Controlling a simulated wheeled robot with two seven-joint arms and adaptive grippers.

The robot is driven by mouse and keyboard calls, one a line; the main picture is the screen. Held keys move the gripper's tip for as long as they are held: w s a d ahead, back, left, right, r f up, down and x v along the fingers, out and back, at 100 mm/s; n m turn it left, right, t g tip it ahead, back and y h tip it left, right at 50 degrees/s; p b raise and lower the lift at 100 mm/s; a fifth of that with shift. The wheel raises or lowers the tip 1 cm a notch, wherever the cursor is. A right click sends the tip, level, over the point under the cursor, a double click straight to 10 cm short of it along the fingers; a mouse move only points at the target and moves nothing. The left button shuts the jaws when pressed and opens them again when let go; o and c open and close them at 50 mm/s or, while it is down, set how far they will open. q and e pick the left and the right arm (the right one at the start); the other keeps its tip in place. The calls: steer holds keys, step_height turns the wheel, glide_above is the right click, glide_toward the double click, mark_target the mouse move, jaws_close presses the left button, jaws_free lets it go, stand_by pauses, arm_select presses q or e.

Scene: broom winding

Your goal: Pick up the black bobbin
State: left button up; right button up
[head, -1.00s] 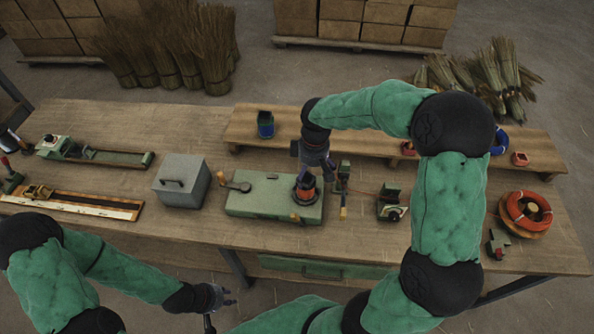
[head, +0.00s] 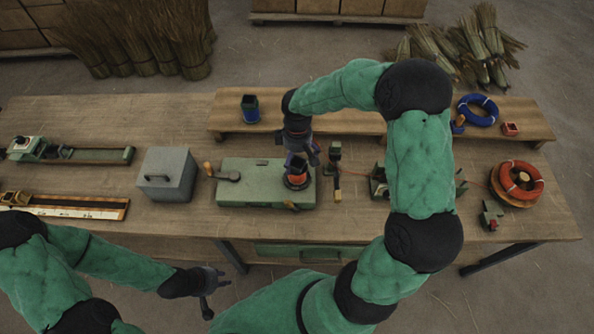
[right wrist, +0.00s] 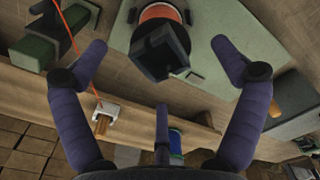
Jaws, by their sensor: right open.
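The black bobbin (head: 296,163), a dark square-ended piece, stands on an orange ring (head: 297,181) on the green box of the bench. In the right wrist view the black bobbin (right wrist: 160,53) shows its square end, with the orange ring (right wrist: 165,14) behind it. My right gripper (head: 302,156) is open just above and behind the bobbin. In the right wrist view its fingers are spread to both sides of the bobbin, apparently not touching it. My left gripper (head: 213,285) is open and empty in front of the bench.
A grey lidded box (head: 167,175) stands left of the green box. A blue-green container (head: 250,108) stands on the raised shelf (head: 225,122) behind. A small tool (head: 336,175) stands close right of the bobbin. A red coil (head: 521,179) lies at the right.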

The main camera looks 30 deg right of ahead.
mark_target(297, 166)
step_height(297, 166, down, 3)
steer(key=shift+f, duration=0.1)
steer(key=c, duration=1.6)
steer(key=shift+c, duration=0.2)
